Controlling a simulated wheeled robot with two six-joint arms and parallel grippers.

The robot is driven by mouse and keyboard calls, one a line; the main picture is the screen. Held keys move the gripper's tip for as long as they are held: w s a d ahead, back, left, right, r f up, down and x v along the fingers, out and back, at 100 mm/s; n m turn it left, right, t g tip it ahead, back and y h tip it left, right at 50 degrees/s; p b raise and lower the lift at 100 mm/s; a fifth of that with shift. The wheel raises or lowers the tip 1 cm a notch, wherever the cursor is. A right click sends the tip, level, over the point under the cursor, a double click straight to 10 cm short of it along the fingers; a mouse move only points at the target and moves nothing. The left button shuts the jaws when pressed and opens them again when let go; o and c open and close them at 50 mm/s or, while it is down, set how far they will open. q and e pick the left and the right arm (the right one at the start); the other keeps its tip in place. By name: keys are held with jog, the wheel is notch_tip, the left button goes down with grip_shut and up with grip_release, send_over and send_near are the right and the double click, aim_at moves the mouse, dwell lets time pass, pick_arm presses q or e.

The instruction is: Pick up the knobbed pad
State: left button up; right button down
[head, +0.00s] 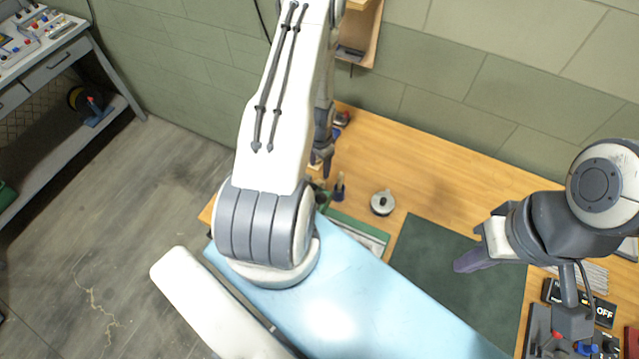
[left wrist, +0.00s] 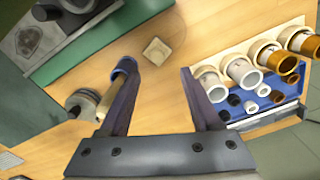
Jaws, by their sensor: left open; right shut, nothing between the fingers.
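The knobbed pad (head: 382,202) looks like a round grey disc with a knob on top. It sits on the wooden table near the dark green mat. In the left wrist view the same grey disc (left wrist: 84,104) is at the left, outside my left fingers. My left gripper (left wrist: 158,70) is open and empty, with bare table between its fingers. In the head view my left gripper (head: 325,160) is partly hidden behind my arm, up and left of the pad. My right gripper (head: 470,263) is shut and empty over the green mat, right of the pad.
A wood-handled tool in a blue holder (left wrist: 124,66) stands between the pad and my left finger. A small wooden block (left wrist: 156,51) lies ahead. A blue tray (left wrist: 285,105) with several pipe pieces is right. The green mat (head: 430,270) is mostly clear.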

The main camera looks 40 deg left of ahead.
pick_arm(q)
jog(key=shift+f, duration=0.85)
jog(key=f+b, duration=0.2)
jog(key=b, duration=0.1)
jog(key=f+b, duration=0.3)
jog(key=shift+s+d+f, duration=0.1)
jog(key=shift+s+d, duration=0.05)
jog(key=shift+s, duration=0.05)
grip_shut()
